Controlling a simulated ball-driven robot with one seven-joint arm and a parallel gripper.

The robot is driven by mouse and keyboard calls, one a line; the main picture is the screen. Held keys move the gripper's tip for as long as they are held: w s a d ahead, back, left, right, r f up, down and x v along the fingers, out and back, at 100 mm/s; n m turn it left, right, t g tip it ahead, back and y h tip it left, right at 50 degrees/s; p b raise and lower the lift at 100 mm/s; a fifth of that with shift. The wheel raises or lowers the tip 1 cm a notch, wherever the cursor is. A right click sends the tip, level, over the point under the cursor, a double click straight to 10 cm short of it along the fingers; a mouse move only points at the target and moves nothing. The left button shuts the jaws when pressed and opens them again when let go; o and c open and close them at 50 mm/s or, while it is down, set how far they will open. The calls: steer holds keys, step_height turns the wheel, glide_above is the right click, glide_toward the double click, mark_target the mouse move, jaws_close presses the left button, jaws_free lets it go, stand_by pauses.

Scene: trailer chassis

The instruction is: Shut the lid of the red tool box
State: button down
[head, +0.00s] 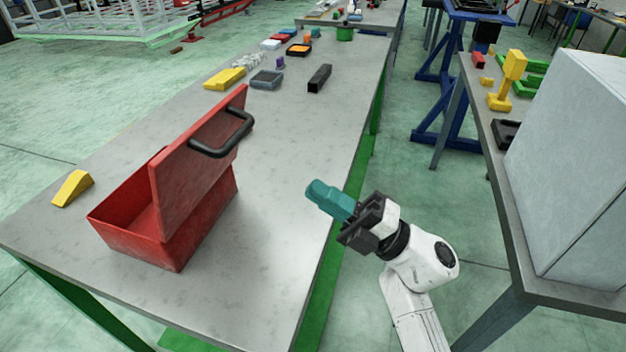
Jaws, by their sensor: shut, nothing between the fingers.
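The red tool box (130,243) stands open on the near end of the long grey table. Its red lid (195,165) stands up steeply along the box's right side, with a black handle (238,135) on its right face. The part of the box's inside that I see looks empty. My gripper (314,190) has teal fingers, which are shut and empty. It is to the right of the box and lid, by the table's right edge, apart from both. It points left, toward the lid.
The long table (265,265) is clear between the box and my gripper. A yellow wedge (73,188) lies left of the box. A yellow block (225,78), a grey tray (266,80) and a dark bar (319,78) lie farther back. A pale cabinet (575,165) stands on the right-hand table.

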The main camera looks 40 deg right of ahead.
steer(key=p+x, duration=0.2)
steer(key=x, duration=1)
steer(key=shift+d+r, duration=0.1)
steer(key=shift+r, duration=0.1)
